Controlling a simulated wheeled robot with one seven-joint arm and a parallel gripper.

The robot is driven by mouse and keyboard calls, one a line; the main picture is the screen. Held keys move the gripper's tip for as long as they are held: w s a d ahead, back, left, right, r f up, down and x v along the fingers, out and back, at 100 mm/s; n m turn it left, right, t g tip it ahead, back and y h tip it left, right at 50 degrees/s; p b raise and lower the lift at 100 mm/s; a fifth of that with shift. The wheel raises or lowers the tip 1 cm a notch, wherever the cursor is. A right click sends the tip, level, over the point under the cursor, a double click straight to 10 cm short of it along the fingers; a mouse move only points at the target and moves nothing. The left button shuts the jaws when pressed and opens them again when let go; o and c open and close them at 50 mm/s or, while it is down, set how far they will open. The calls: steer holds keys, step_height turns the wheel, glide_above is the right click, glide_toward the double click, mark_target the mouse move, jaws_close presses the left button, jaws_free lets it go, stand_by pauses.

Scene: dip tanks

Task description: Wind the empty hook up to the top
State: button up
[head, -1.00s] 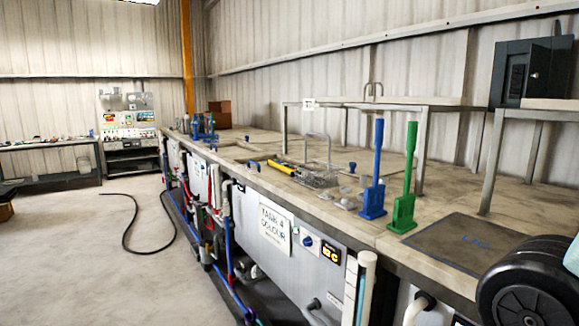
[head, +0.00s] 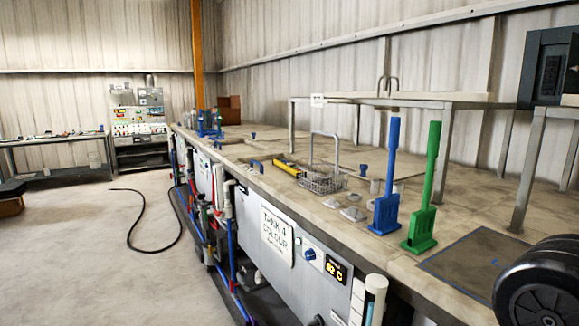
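No hook, hoist line or winding handle can be made out in the head view. My gripper is not in view. A wire basket (head: 322,184) with a tall upright handle stands on the long bench top (head: 300,212). A yellow-and-dark tool (head: 287,167) lies beside it, too small to identify. The tank front below carries a sign reading TANK 4 COLOUR (head: 276,235), a blue knob (head: 309,254) and a lit display (head: 336,269).
A blue upright paddle-like tool (head: 386,190) and a green one (head: 427,190) stand near the bench's front edge. A raised metal-legged shelf (head: 420,101) runs along the back. A black hose (head: 140,225) lies on the floor. Open floor is at left.

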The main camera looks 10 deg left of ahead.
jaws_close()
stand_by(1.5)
